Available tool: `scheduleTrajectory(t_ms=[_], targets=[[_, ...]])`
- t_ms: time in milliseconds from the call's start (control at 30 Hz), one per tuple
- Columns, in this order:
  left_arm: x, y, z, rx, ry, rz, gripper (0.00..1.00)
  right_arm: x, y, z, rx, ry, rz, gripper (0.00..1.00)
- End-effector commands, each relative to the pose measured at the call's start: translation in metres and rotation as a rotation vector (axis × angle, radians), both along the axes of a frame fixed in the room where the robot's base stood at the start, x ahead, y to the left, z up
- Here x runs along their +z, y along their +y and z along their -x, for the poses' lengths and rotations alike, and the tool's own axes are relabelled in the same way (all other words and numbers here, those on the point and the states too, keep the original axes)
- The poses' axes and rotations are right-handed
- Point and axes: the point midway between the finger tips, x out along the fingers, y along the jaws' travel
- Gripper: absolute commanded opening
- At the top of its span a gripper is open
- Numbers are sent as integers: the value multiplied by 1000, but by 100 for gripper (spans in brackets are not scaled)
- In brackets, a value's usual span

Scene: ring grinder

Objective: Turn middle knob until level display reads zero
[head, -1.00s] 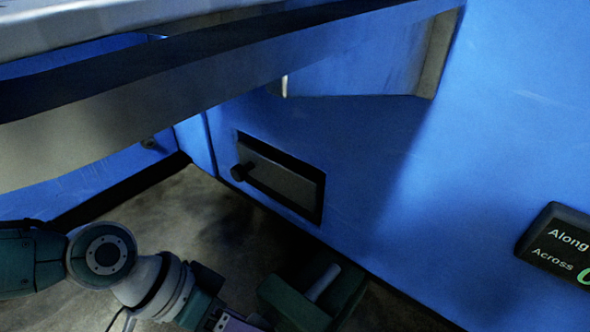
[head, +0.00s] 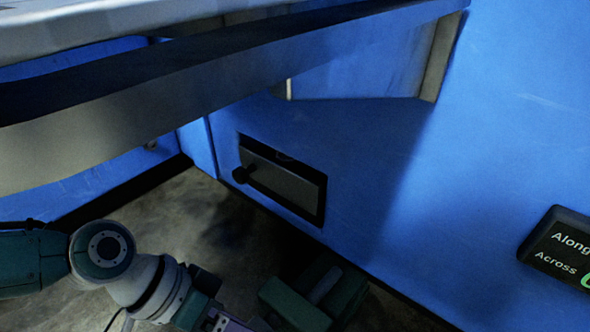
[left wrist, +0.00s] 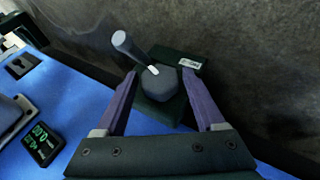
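My right gripper is not in view.
A metal ledge (head: 180,110) overhangs from the upper left. Concrete floor (head: 190,225) is open below.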

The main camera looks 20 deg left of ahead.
Motion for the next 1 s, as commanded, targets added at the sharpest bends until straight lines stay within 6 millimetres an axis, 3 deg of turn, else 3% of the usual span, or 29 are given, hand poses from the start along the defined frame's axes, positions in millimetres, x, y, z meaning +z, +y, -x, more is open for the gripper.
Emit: scheduleTrajectory(t_ms=[167, 400, 600, 1000], targets=[[10, 5, 1, 1, 0, 0, 71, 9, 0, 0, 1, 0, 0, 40], [51, 33, 11, 1, 1, -1, 71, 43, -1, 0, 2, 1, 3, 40], [73, 52, 18, 1, 2, -1, 71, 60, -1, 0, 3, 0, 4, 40], [78, 59, 20, -1, 1, 0, 71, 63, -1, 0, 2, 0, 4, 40]])
